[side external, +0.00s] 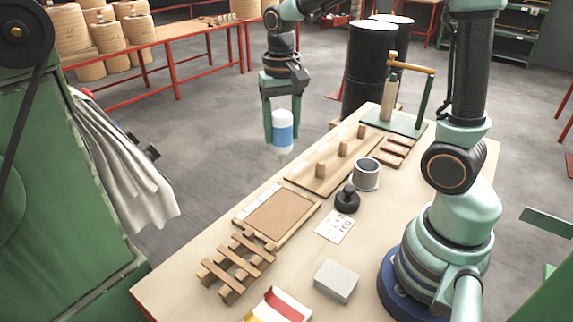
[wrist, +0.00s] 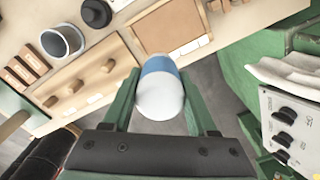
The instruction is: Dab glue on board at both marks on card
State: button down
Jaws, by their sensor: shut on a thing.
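My gripper (side external: 281,138) is shut on a white glue bottle with a blue band (side external: 283,131). The bottle hangs upright, nozzle down, in the air by the table's far-left edge. It also shows between the fingers in the wrist view (wrist: 160,97); its tip is hidden there. A flat brown board in a pale wooden frame (side external: 279,215) lies on the table. A longer board with several wooden pegs (side external: 330,172) lies behind it.
On the table (side external: 200,285) stand a black knobbed stamp (side external: 347,199), a grey cup (side external: 366,174), a grey block (side external: 336,280), a slatted wooden rack (side external: 237,267) and a red-and-yellow tray (side external: 278,306). A green stand (side external: 398,122) rises at the back. A green machine (side external: 60,200) is left.

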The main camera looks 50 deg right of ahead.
aim_at(290, 148)
jog(key=s+a+f+n, duration=0.1)
jog(key=a+f+n, duration=0.2)
jog(key=a+f, duration=0.5)
jog(key=shift+a+f, duration=0.25)
jog(key=shift+f, duration=0.9)
jog(key=shift+f, duration=0.4)
dwell(0.4)
jog(key=shift+r, duration=2.55)
jog(key=d, duration=1)
jog(key=shift+r, duration=0.35)
jog(key=shift+f, duration=2.5)
jog(key=shift+f, duration=0.4)
